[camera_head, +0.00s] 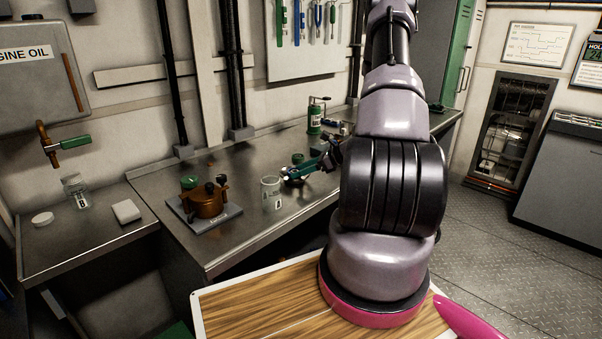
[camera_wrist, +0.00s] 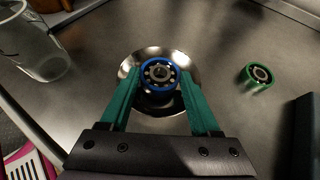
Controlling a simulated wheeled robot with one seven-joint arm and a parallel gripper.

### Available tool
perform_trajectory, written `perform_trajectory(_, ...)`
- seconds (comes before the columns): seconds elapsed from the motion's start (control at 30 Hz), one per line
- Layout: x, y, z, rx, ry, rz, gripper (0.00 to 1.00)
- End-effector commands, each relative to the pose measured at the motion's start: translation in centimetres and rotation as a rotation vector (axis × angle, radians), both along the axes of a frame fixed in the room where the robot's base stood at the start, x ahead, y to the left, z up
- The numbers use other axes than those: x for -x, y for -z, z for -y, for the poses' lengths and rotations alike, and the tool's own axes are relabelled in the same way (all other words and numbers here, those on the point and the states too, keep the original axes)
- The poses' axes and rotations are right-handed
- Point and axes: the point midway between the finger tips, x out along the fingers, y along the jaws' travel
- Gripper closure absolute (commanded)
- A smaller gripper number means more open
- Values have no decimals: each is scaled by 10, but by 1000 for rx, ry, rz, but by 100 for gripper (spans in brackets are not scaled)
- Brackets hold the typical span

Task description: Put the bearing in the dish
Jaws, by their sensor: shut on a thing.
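The bearing (camera_wrist: 159,74) has a blue outer ring and steel balls. In the wrist view it sits between the green fingertips of my gripper (camera_wrist: 158,79), which is shut on it. Behind it in that view is the shiny round metal dish (camera_wrist: 160,52), so the bearing overlaps the dish's middle. I cannot tell how high the bearing is above the dish. In the head view my gripper (camera_head: 318,168) is low over the bench at the dish (camera_head: 293,180); the bearing is too small to make out there.
A second, green-ringed bearing (camera_wrist: 259,75) lies right of the dish in the wrist view. A clear beaker (camera_head: 271,193) stands left of the dish. A green canister (camera_head: 314,118) stands at the back.

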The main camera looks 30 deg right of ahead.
Motion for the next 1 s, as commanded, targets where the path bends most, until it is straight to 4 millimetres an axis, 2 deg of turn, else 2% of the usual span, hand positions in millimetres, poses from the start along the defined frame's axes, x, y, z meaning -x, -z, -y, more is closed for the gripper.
perform_trajectory(0.07,0,7,0,-1,0,1,100)
perform_trajectory(0.4,0,10,0,-1,-1,1,100)
perform_trajectory(0.43,0,10,0,1,-1,1,29)
perform_trajectory(0.47,0,10,0,1,-1,1,24)
perform_trajectory(0.8,1,5,1,1,0,1,24)
perform_trajectory(1.0,19,-10,24,3,3,2,24)
